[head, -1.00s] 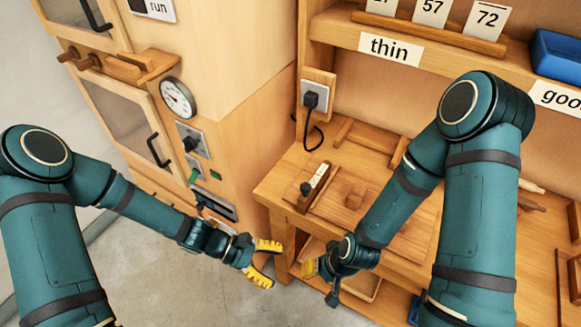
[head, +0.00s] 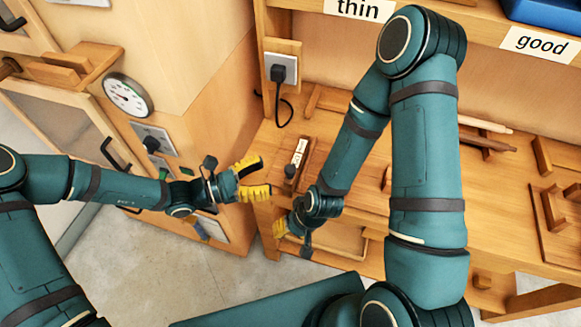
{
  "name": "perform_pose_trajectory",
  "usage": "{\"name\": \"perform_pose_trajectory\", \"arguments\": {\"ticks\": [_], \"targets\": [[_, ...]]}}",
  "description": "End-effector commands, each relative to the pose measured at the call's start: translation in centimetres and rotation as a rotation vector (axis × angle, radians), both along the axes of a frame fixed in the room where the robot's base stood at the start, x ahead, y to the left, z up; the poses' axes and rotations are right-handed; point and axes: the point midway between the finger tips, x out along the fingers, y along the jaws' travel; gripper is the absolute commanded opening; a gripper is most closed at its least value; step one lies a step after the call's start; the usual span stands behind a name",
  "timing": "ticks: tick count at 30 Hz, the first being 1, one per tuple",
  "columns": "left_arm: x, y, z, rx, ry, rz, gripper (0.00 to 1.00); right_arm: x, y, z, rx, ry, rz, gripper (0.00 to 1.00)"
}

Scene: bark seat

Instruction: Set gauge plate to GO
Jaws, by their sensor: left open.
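A small dark-wood block with a white label strip (head: 300,151) and a black knob (head: 290,171) at its near end sits at the bench's left end; it looks like the gauge plate. The lettering on the strip is too small to read. My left gripper (head: 267,177) is open and empty, its yellow fingers just left of the knob in the picture, with no clear contact. My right gripper (head: 280,228) is at the bench's front edge, partly hidden by its own wrist; its opening cannot be made out.
The wooden bench (head: 500,225) holds rods and wooden fixtures. A socket with a black plug (head: 278,73) and hanging cord is behind the block. A cabinet at left carries a dial (head: 128,94) and a switch (head: 152,144). My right arm crosses the bench middle.

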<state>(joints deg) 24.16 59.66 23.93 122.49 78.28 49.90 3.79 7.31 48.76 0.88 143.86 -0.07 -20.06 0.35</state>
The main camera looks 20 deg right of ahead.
Motion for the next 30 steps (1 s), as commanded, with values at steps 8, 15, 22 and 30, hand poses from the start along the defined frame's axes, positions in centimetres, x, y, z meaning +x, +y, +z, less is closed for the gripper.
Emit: {"name": "perform_pose_trajectory", "arguments": {"ticks": [8,15,22,30], "targets": [[0.1,-5.1,-0.1,-0.001,0.000,-0.003,0.60,-0.2,0.1,-0.6,0.001,0.005,0.004,0.47],[0.2,-7.2,0.0,0.000,-0.001,-0.001,0.60,-0.2,0.0,-0.8,0.001,0.003,0.003,0.47],[0.3,-7.4,0.0,0.001,-0.001,0.000,0.60,-0.1,0.0,-0.8,0.001,0.003,0.003,0.47],[0.3,-7.4,0.0,0.001,-0.001,0.000,0.06,-0.1,0.0,-0.8,0.001,0.003,0.003,0.47]]}}
